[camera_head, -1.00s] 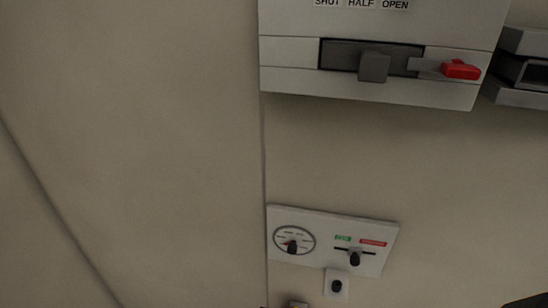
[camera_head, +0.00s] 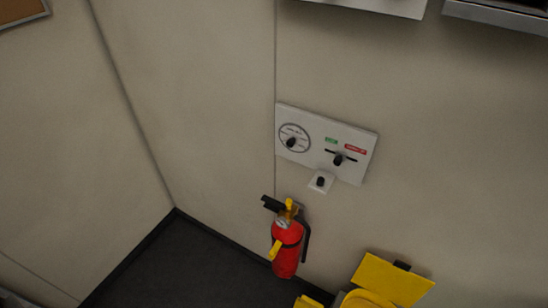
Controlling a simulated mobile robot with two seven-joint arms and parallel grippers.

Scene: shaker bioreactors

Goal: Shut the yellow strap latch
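A red fire extinguisher (camera_head: 287,247) with a black handle hangs low on the wall, near the corner. A small yellow piece (camera_head: 275,250) sticks out at the left side of its body; it may be the strap latch, but it is too small to tell its state. Another yellow piece (camera_head: 289,205) is at its top. A yellow object with a raised flat panel (camera_head: 393,279) is at the bottom right, cut off by the picture edge. Neither of my grippers is in view.
A white wall panel (camera_head: 361,169) with a dial and a slider is above the extinguisher. A small switch plate (camera_head: 320,182) is below it. The dark floor (camera_head: 175,265) is clear at the left. A corkboard (camera_head: 18,10) is at the top left.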

